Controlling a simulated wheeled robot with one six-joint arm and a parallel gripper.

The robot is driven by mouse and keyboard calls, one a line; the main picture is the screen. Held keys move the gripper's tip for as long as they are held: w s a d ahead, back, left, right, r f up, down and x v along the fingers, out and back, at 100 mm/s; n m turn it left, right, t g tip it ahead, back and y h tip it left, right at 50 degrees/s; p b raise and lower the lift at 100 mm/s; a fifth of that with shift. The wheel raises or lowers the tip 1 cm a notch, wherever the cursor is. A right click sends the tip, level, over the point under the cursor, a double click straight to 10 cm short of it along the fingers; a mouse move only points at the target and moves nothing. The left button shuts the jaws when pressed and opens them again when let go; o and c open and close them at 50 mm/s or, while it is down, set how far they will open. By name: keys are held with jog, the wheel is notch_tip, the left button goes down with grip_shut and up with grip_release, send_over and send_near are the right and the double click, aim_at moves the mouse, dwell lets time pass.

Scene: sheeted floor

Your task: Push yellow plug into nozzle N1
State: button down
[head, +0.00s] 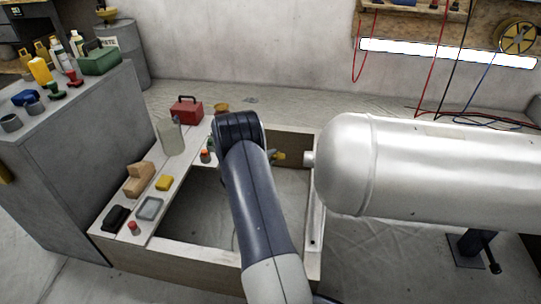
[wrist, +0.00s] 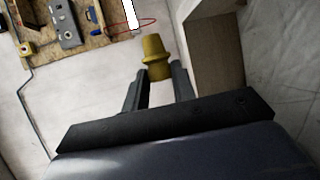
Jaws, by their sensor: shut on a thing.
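The nozzle does not show in the wrist view.
A wooden frame (head: 180,252) surrounds the floor below my arm. A grey cabinet (head: 95,150) stands left. Hoses hang behind the tank.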

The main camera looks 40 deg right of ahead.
jog(key=shift+s+d, duration=0.9)
jog(key=shift+s, duration=0.25)
jog(key=shift+s+d, duration=0.9)
jog(key=shift+s, duration=0.2)
jog(key=shift+p, duration=1.1)
jog(key=shift+s+d, duration=1.05)
jog(key=shift+s, duration=0.3)
jog(key=c, duration=1.1)
grip_release()
jog(key=p+v, duration=0.3)
jog(key=v, duration=0.7)
jog(key=shift+a+r, duration=0.15)
jog(key=shift+a, duration=0.2)
